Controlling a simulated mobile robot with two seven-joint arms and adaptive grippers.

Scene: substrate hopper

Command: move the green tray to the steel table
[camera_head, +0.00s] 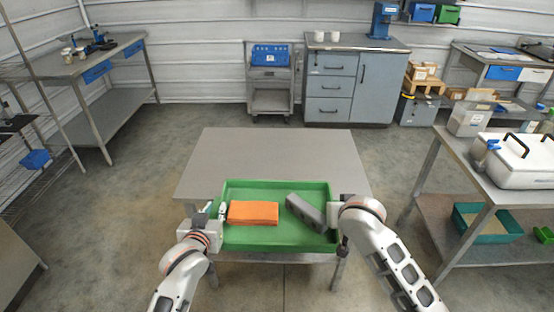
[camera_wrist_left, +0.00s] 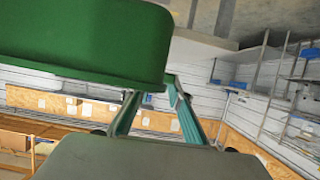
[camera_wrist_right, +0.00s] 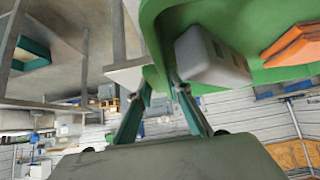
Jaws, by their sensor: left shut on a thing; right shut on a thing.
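The green tray (camera_head: 270,241) is at the near edge of the steel table (camera_head: 275,150), with its far part over the tabletop. I cannot tell whether it rests on the table or hangs just above it. An orange folded cloth (camera_head: 253,212) and a grey block (camera_head: 306,213) lie in it. My left gripper (camera_head: 217,224) is shut on the tray's left side, and the tray's wall fills the top of the left wrist view (camera_wrist_left: 85,45). My right gripper (camera_head: 334,214) is shut on the tray's right rim, seen between the fingers in the right wrist view (camera_wrist_right: 170,70).
The tabletop behind the tray is bare. A side table (camera_head: 468,150) at right holds a white case (camera_head: 515,158) and a clear bin (camera_head: 470,119). A workbench (camera_head: 85,65) stands at left, with a grey cabinet (camera_head: 380,85) and a cart (camera_head: 270,100) at the back.

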